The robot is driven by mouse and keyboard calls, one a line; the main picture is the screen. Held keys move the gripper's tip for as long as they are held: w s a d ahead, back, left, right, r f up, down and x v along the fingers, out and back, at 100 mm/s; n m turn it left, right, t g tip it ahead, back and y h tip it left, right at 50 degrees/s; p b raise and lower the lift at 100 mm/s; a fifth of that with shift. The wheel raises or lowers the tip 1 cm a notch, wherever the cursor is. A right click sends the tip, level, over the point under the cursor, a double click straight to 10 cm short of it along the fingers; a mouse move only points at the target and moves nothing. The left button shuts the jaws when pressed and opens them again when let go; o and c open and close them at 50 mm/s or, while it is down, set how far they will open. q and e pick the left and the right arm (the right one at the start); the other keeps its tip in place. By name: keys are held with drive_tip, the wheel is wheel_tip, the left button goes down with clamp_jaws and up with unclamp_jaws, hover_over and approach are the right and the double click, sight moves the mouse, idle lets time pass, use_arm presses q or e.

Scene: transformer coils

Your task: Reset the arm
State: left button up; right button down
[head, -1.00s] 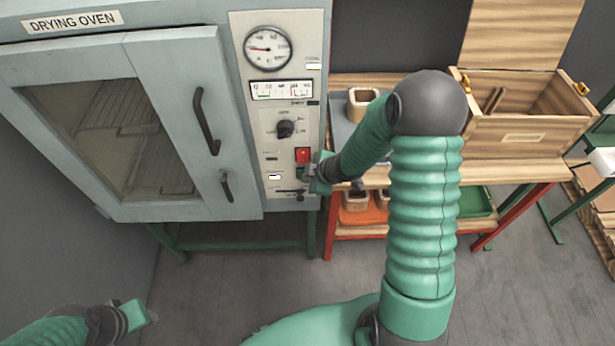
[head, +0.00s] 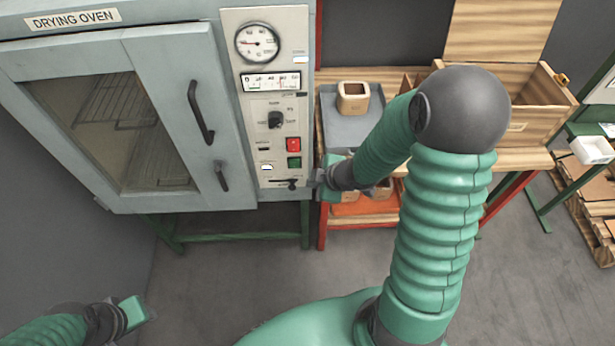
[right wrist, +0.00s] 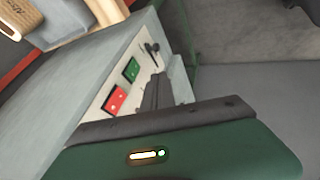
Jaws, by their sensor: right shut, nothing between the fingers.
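My right gripper (head: 314,179) is shut and empty in the head view. It is just right of the lower edge of the drying oven's control panel (head: 256,106), close to the lever slider (head: 284,183). The red button (head: 293,144) and green button (head: 294,162) are uncovered above it. In the right wrist view the dark fingers (right wrist: 158,92) show in front of the panel, with the red button (right wrist: 115,100) and green button (right wrist: 131,69) beside them. My left gripper (head: 138,311) is at the lower left, away from everything; its jaws are too small to read.
The oven door (head: 170,110) is closed. Right of the oven, a wooden bench holds a grey tray (head: 345,128) with a wooden cup (head: 353,97) and an open wooden box (head: 535,105). A white bin (head: 592,150) stands at far right. The floor in front of the oven is clear.

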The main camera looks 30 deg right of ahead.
drive_tip(key=s+a+r+m+g+h, duration=0.1)
drive_tip(key=s+a+r+m+g, duration=0.3)
drive_tip(key=s+a+m, duration=0.5)
drive_tip(key=shift+s+a+m, duration=0.4)
drive_tip(key=shift+a+m, duration=0.4)
use_arm(q)
drive_tip(key=shift+s, duration=0.1)
use_arm(e)
drive_tip(key=shift+a, duration=0.1)
use_arm(q)
drive_tip(key=shift+a, duration=0.3)
use_arm(e)
drive_tip(key=shift+a+r, duration=0.1)
drive_tip(key=shift+a, duration=0.1)
use_arm(q)
drive_tip(key=shift+d, duration=0.25)
use_arm(e)
drive_tip(key=shift+d, duration=0.25)
use_arm(q)
drive_tip(key=shift+a, duration=0.1)
use_arm(e)
drive_tip(key=shift+a, duration=0.15)
